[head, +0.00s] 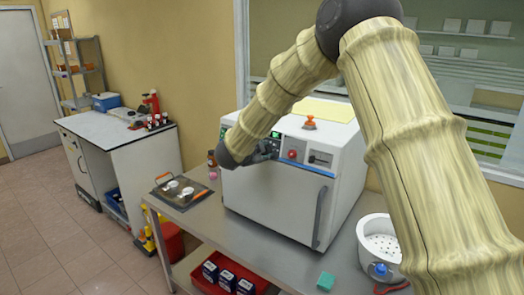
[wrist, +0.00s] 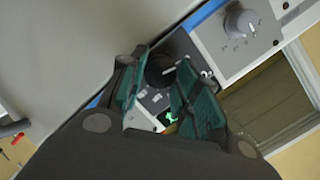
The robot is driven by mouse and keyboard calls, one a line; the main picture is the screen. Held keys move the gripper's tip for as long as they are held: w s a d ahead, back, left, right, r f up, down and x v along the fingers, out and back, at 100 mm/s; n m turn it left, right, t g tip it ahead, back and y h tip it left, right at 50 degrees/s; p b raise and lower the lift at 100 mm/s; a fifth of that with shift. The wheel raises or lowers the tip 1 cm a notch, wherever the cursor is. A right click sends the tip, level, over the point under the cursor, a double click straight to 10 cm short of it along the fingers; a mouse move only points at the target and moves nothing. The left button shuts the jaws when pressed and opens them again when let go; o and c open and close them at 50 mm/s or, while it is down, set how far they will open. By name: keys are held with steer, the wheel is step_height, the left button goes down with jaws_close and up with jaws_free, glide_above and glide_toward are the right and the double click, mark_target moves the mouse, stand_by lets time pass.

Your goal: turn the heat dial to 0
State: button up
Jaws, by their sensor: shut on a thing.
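My gripper (wrist: 165,95) is at the front control panel of a white cabinet-like machine (head: 275,205). In the wrist view its two teal-padded fingers stand on either side of a dark round knob (wrist: 158,70), and it is shut on this knob. The fingers hide part of the knob, and its setting cannot be read. A silver dial with scale marks (wrist: 240,22) is on the panel to the right, apart from the fingers. In the head view my gripper (head: 262,151) covers the panel's left part. Which dial sets the heat cannot be read.
A red button (head: 292,155) and a dark slot-like panel (head: 321,158) are right of my gripper. An orange knob-like thing (head: 310,122) stands on the machine. A tray with white dishes (head: 162,196) is at the left, a white perforated pot (head: 375,240) at the right.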

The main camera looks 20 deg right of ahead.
steer(key=shift+f, duration=0.1)
steer(key=o, duration=1)
steer(key=v, duration=1.2)
steer(key=shift+f, duration=0.15)
